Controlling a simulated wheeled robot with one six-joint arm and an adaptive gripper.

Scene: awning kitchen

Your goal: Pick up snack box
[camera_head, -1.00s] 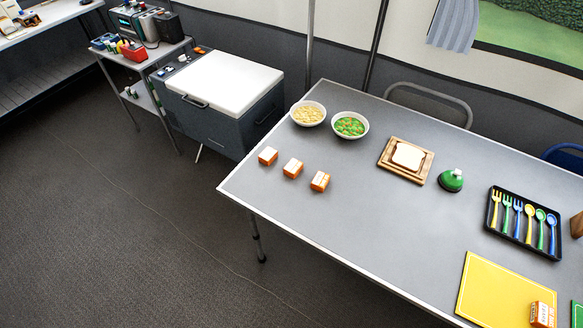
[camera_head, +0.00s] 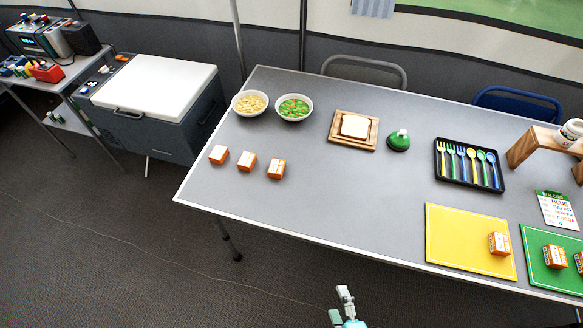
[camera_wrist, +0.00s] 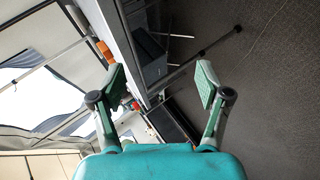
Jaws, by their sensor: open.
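Three small orange-and-white snack boxes stand in a row at the left of the grey table: the left one (camera_head: 219,154), the middle one (camera_head: 246,161) and the right one (camera_head: 276,168). Another such box (camera_head: 499,243) stands on the yellow mat (camera_head: 450,234), and two more are on the green mat (camera_head: 541,276), one of them (camera_head: 555,256) fully in view. My gripper (camera_head: 342,302) is below the table's front edge in the head view, apart from all boxes. In the wrist view my gripper (camera_wrist: 160,85) is open, with nothing between its fingers.
On the grey table (camera_head: 330,205) are two bowls (camera_head: 294,107), a board with bread (camera_head: 345,141), a green object (camera_head: 398,141), a black cutlery tray (camera_head: 459,182), a menu card (camera_head: 557,210) and a wooden stand (camera_head: 522,147). The front left tabletop is clear.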

